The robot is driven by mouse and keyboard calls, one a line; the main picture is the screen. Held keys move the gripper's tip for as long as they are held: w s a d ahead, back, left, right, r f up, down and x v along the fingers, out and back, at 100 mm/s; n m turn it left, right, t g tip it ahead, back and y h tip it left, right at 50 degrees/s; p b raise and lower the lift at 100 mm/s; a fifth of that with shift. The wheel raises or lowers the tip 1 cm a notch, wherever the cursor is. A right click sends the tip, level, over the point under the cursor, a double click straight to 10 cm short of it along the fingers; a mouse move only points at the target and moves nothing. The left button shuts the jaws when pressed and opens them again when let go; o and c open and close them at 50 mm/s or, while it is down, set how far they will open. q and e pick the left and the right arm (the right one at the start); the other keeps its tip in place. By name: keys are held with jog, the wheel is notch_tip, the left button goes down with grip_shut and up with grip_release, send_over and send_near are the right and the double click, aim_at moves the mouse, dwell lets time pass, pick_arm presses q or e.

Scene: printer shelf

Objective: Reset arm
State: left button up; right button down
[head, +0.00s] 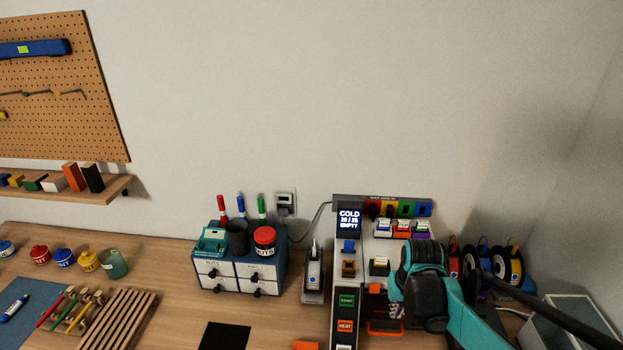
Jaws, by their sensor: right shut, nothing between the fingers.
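My right arm comes in from the lower right, teal and black. My right gripper (398,306) is in front of the printer station (383,205), over its right side. It is shut and seems to hold nothing; its fingertips are small and partly hidden by my arm. The station has a lit display (348,220) reading "COLD" and "EMPTY", a green START button (346,300) and an orange HEAT button (345,326). My arm hides part of the station's lower right. My left gripper is not in view.
Several spools (508,262) stand right of my arm, near a grey open bin (575,318). A drawer unit (238,272) and a handheld device on a stand (313,277) are left of the station. Jars and a wooden rack (122,318) are farther left.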

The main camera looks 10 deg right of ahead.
jog(key=s+a+f+n+t+b, duration=0.2)
jog(key=s+a+f+t+b, duration=0.1)
jog(key=s+a+b, duration=0.5)
jog(key=s+a+t, duration=0.1)
jog(key=s+a, duration=0.1)
jog(key=shift+s+a+f+n+t, duration=0.2)
jog(key=shift+a+n+t, duration=0.1)
jog(key=shift+a+t, duration=0.1)
dwell(0.4)
